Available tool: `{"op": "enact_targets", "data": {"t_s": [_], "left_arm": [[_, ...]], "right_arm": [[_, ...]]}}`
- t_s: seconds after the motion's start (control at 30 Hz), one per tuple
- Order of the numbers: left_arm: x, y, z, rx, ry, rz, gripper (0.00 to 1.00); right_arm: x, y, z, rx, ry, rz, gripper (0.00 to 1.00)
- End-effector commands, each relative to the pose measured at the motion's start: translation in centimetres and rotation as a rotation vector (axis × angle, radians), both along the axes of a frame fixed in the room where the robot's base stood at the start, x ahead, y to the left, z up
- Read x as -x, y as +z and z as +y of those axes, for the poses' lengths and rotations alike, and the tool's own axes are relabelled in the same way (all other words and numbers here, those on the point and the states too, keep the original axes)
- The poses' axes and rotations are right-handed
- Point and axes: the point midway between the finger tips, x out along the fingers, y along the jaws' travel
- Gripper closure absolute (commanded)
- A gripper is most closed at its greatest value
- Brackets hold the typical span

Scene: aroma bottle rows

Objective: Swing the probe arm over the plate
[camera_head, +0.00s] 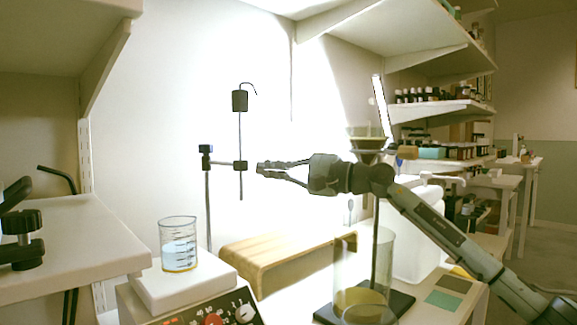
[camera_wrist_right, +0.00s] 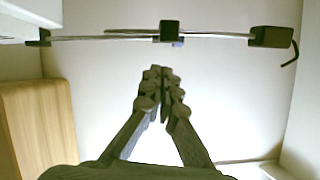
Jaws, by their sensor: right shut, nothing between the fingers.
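The probe arm is a short horizontal rod (camera_head: 222,164) from an upright post (camera_head: 208,210) with a blue-topped clamp. A dark clamp (camera_head: 240,166) at its end holds a thin vertical probe (camera_head: 241,135) with a dark block on top and a hooked wire. The plate (camera_head: 184,288) is white-topped, with a beaker of pale blue liquid (camera_head: 179,250) on it. The probe hangs right of the beaker. My right gripper (camera_head: 260,168) is shut and empty just right of the clamp. In the wrist view its tips (camera_wrist_right: 160,74) show a gap below the clamp (camera_wrist_right: 169,31). My left gripper is out of view.
A wooden stand (camera_head: 275,262) is below the gripper. A tall glass cylinder (camera_head: 350,260) and a funnel (camera_head: 368,142) on a rod stand to the right. A shelf (camera_head: 75,240) with a black-knobbed device is at left. The plate's front has knobs.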

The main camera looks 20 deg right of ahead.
Motion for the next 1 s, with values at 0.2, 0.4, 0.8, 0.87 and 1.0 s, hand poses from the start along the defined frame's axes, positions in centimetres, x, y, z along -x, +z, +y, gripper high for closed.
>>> {"op": "enact_targets", "data": {"t_s": [0.2,0.4,0.8,0.87,1.0], "left_arm": [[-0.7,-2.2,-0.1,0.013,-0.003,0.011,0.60],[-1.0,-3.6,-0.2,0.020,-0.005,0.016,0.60],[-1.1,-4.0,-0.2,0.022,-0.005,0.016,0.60],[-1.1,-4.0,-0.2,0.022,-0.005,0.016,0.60],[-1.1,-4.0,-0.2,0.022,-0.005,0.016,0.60]], "right_arm": [[-3.0,0.5,3.0,-0.002,0.001,0.001,1.00],[-2.5,0.6,4.5,0.002,-0.002,-0.002,1.00],[-2.3,0.6,4.9,-0.001,-0.002,0.000,1.00],[-2.3,0.6,4.9,-0.001,-0.002,0.000,1.00],[-2.3,0.6,5.1,-0.001,-0.005,-0.001,1.00]]}}
